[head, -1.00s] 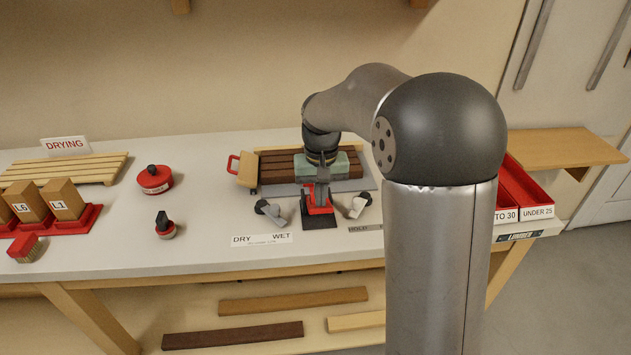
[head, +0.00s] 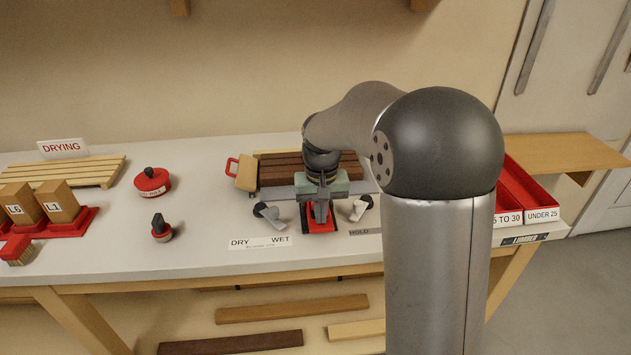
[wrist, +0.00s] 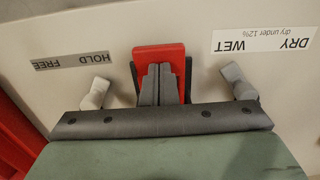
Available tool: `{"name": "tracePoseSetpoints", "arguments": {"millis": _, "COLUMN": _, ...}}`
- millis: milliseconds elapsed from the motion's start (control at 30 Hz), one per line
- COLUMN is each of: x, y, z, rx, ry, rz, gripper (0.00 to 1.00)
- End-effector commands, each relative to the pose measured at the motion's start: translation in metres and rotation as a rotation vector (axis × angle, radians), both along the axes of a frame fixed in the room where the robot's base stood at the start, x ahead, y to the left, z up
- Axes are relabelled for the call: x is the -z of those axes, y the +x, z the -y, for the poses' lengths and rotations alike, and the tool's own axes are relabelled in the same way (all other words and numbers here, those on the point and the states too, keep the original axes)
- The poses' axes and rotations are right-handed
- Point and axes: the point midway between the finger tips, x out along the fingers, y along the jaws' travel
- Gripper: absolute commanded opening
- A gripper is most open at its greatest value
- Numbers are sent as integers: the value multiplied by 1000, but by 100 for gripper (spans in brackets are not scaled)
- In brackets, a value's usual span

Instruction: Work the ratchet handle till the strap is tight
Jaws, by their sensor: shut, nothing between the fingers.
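The red ratchet handle (head: 331,223) lies in a dark frame at the front of the bench. It also shows in the wrist view (wrist: 160,52), with dark sides around it. My gripper (head: 321,217) is shut, pointing down over the handle; its grey fingers (wrist: 159,72) cover the handle's middle. I cannot tell whether they touch it. My gripper's green and dark body hides what is behind. Brown slatted boards (head: 280,168) lie behind the ratchet. I cannot make out the strap or how tight it is.
Small grey levers stand left (head: 268,212) and right (head: 361,207) of the ratchet, close to my gripper. A DRY/WET label (head: 259,243) lies in front. A red round tool (head: 152,182) and a small knobbed tool (head: 161,229) stand left, with clear bench between.

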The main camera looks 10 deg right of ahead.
Motion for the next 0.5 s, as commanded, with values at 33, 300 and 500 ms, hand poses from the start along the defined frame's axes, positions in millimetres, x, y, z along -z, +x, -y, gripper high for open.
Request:
{"name": "tracePoseSetpoints", "arguments": {"millis": 33, "x": -11, "y": 1, "z": 0, "rx": 0, "ry": 0, "rz": 1, "gripper": 0}}
{"name": "tracePoseSetpoints", "arguments": {"millis": 300, "x": -44, "y": 5, "z": 0, "rx": 0, "ry": 0, "rz": 0, "gripper": 0}}
{"name": "tracePoseSetpoints", "arguments": {"millis": 500, "x": -62, "y": 8, "z": 1, "rx": 0, "ry": 0, "rz": 0, "gripper": 0}}
